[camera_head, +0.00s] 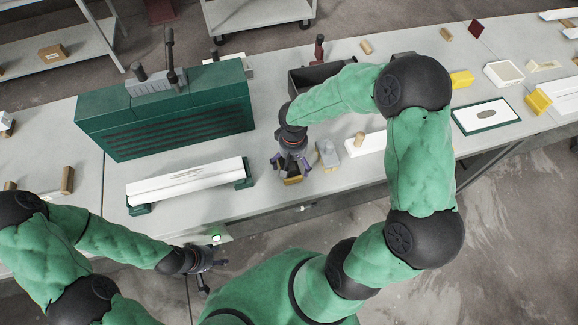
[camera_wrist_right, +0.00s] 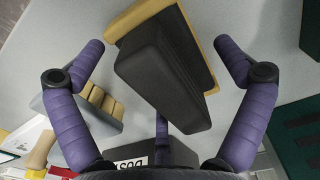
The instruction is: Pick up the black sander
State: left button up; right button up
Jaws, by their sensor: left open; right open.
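The black sander (camera_wrist_right: 165,70) lies on the bench between the fingers of my right gripper in the right wrist view. It has a dark block body on a tan base. In the head view its tan base (camera_head: 292,180) shows at the bench's front edge, partly covered by my right gripper (camera_head: 291,170). My right gripper (camera_wrist_right: 168,62) is open, one purple finger on each side of the sander with visible gaps. My left gripper (camera_head: 205,270) is open and empty, low in front of the bench.
A grey block with tan pieces (camera_wrist_right: 95,105) lies beside the sander. A dark open box (camera_head: 300,82) stands behind my right gripper. A white board (camera_head: 185,182) on green supports and a green cabinet (camera_head: 170,115) stand to the left.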

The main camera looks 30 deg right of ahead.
jog(key=shift+f, duration=0.15)
jog(key=c, duration=1.2)
jog(key=shift+r, duration=0.35)
notch_tip(320, 180, up, 3)
jog(key=shift+s+a+r+p, duration=0.1)
jog(key=shift+s+r+p, duration=0.05)
jog(key=shift+p, duration=0.4)
jog(key=s+r, duration=0.1)
jog(key=s+a+r, duration=0.1)
jog(key=r, duration=0.1)
jog(key=s+a+r+p, duration=0.1)
jog(key=r, duration=0.1)
jog(key=shift+s+a+r, duration=0.1)
jog(key=shift+s+r, duration=0.05)
jog(key=shift+s, duration=0.25)
jog(key=s+a+r, duration=0.1)
jog(key=s, duration=0.1)
jog(key=s+a+r, duration=0.1)
jog(key=s+a, duration=0.1)
jog(key=s, duration=0.1)
jog(key=s+a+r+p, duration=0.1)
jog(key=s, duration=0.2)
jog(key=shift+a+r, duration=0.3)
jog(key=shift+r, duration=0.1)
